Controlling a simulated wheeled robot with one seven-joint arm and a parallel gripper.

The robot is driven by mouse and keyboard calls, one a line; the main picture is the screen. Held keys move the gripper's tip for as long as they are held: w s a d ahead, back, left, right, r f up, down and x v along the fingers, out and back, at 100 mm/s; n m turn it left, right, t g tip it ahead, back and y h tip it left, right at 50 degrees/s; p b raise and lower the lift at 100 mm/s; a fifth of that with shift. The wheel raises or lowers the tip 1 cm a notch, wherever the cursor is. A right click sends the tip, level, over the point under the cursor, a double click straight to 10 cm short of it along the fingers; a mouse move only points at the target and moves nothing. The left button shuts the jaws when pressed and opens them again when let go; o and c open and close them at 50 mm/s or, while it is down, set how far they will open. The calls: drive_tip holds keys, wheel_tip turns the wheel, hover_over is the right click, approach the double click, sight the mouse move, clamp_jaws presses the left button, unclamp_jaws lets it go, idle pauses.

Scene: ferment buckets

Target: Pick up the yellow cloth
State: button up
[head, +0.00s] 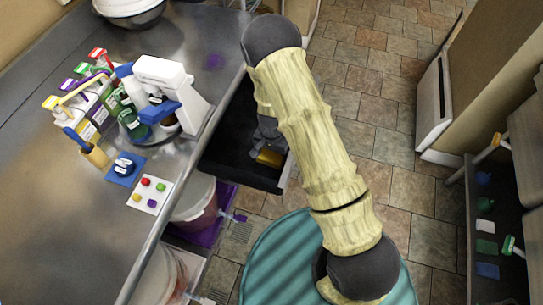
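A small yellow patch, which looks like the yellow cloth (270,157), shows in the dark open drawer or tray (225,167) that sticks out from under the steel counter. My arm crosses the middle of the head view and hides the space to the right of the patch. A grey shape that looks like my gripper (268,132) is just above the yellow patch, partly behind my arm. Its fingers are too small and hidden to tell whether they are open or touching the cloth.
The steel counter (60,215) holds a white and blue device (165,85), bottles, boxes and a card with coloured pieces (149,194). Buckets (196,198) stand below its edge. A shelf (508,190) with coloured items stands at right. Tiled floor (385,110) is clear between.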

sight(272, 155)
drive_tip(key=shift+r, duration=0.1)
wheel_tip(272, 155, up, 10)
idle(0.6)
idle(0.4)
